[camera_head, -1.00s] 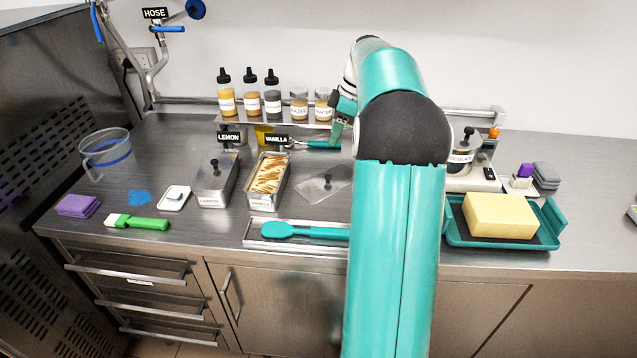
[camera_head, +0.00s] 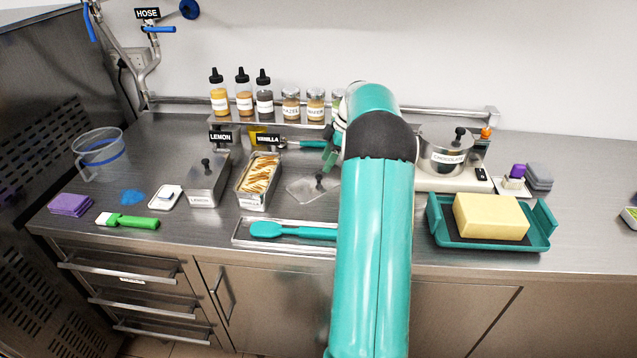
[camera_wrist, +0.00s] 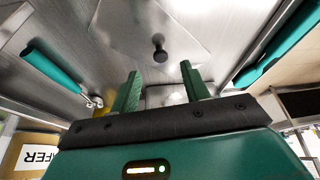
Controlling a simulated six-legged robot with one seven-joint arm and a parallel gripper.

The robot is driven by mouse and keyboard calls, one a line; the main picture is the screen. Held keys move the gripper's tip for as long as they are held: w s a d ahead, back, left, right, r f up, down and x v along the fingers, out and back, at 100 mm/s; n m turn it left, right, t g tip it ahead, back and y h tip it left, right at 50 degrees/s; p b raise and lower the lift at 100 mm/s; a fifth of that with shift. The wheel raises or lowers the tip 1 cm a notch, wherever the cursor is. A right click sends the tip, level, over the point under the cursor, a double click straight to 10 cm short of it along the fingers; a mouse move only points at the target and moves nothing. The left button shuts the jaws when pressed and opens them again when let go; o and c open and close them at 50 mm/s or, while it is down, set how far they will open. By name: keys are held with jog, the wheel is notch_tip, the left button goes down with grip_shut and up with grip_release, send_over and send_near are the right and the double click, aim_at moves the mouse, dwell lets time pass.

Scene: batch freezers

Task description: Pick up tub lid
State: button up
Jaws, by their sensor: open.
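The tub lid (camera_head: 306,191) is a thin, clear-grey plate with a dark knob, lying on the steel counter just right of the open vanilla tub (camera_head: 257,180). In the wrist view the lid (camera_wrist: 185,28) is ahead of the jaws, its black knob (camera_wrist: 159,49) roughly in line with the gap between them. My gripper (camera_wrist: 160,88) is open and empty, with green fingers apart and short of the knob. In the head view only a green finger of my gripper (camera_head: 330,159) shows beside the arm, behind and above the lid.
A tray with a teal spatula (camera_head: 292,231) lies in front of the lid. The lidded lemon tub (camera_head: 208,180) stands left of the vanilla tub. Bottles and jars line the back shelf. A teal tray with a yellow block (camera_head: 491,216) sits right of my arm.

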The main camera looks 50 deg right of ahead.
aim_at(320, 175)
jog(key=x, duration=0.6)
jog(key=shift+s, duration=0.1)
grip_shut()
